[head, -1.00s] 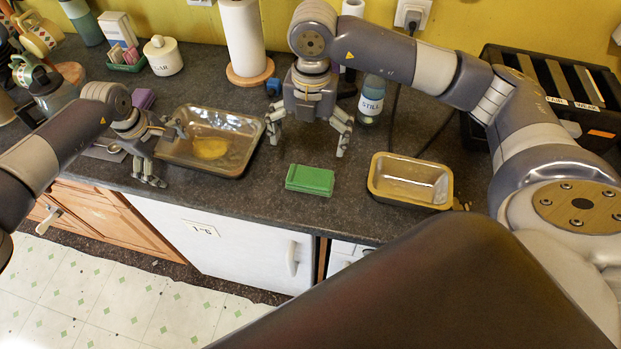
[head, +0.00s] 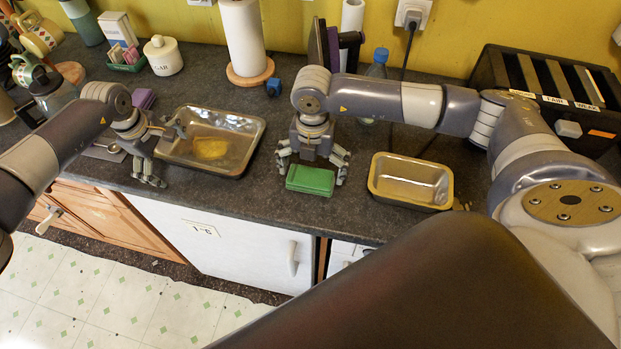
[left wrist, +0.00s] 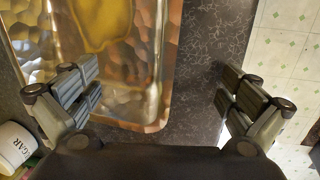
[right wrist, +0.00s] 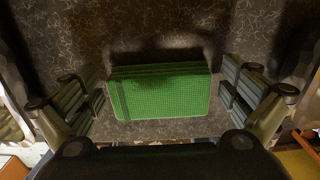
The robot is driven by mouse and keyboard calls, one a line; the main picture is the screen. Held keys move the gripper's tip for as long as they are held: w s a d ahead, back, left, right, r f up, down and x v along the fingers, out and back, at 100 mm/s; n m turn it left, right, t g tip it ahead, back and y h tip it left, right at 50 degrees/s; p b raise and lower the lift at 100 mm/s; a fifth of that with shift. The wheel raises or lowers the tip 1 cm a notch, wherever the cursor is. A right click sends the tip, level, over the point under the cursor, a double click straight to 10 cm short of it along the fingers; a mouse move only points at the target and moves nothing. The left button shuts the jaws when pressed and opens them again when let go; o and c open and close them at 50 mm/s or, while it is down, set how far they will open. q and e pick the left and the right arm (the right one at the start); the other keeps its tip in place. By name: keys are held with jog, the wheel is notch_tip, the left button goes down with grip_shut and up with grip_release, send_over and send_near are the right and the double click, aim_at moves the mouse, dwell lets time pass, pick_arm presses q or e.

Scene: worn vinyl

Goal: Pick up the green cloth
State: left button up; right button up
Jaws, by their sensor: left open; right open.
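The green cloth (head: 310,180) is a folded pad lying flat on the dark worktop near its front edge. It also shows in the right wrist view (right wrist: 162,95), centred between the fingers. My right gripper (head: 311,170) is open just above and behind the cloth, with its fingers on either side of it. In the right wrist view there is a gap between the cloth and each finger of my right gripper (right wrist: 165,95). My left gripper (head: 163,155) is open and empty by the left side of the large metal tray; it also shows in the left wrist view (left wrist: 160,95).
A smaller gold tin (head: 377,191) stands to the right.

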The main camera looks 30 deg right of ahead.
aim_at(312, 169)
jog(key=shift+f, duration=0.15)
jog(key=c, duration=0.8)
jog(key=shift+o, duration=0.2)
notch_tip(312, 169, up, 10)
jog(key=shift+r, duration=0.1)
